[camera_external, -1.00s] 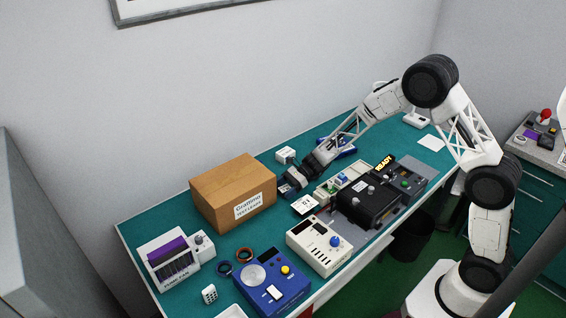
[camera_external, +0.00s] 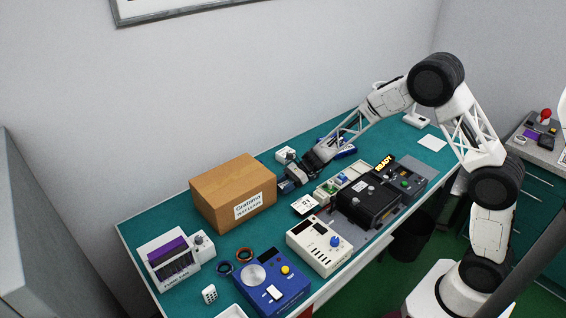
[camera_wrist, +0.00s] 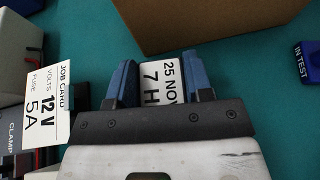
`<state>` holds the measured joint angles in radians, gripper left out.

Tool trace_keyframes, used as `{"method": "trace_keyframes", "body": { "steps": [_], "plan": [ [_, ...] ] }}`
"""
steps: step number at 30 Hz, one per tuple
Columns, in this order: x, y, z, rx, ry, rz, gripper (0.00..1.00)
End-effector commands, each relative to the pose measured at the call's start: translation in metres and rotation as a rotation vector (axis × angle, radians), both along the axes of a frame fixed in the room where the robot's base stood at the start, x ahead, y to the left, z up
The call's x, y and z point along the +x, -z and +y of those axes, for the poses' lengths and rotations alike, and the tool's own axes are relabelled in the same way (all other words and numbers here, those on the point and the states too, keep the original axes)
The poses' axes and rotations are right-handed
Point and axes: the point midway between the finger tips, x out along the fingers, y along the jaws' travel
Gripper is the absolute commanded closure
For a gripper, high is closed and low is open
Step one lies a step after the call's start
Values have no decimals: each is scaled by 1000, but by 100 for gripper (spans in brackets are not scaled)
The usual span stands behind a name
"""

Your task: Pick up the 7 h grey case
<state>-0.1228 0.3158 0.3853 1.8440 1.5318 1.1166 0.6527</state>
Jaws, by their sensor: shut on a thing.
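The small case labelled "25 NOV" and "7 H" (camera_wrist: 161,82) sits between the two blue fingers of my gripper (camera_wrist: 160,72) in the wrist view. The fingers are shut on its two sides. Only its white label shows clearly; the body is mostly hidden, so its colour is hard to tell. In the external view my gripper (camera_external: 288,182) is low over the teal bench, just right of the cardboard box. I cannot tell whether the case is clear of the bench.
The cardboard box (camera_external: 232,185) stands close to the left of my gripper, and beyond it in the wrist view. A white job card reading 12 V, 5A (camera_wrist: 48,100) is at the left. A blue "IN TEST" block (camera_wrist: 309,65) is at the right. A black device (camera_external: 368,203) stands nearer the front.

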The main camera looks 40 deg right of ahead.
Motion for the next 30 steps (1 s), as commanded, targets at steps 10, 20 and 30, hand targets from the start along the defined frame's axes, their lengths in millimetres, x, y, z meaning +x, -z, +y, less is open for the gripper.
{"method": "trace_keyframes", "body": {
  "steps": [10,20,30],
  "plan": [
    [0,-52,0,1,0,-2,78],
    [0,-79,0,0,0,-1,78],
    [0,-80,0,0,0,0,78]
  ]
}}
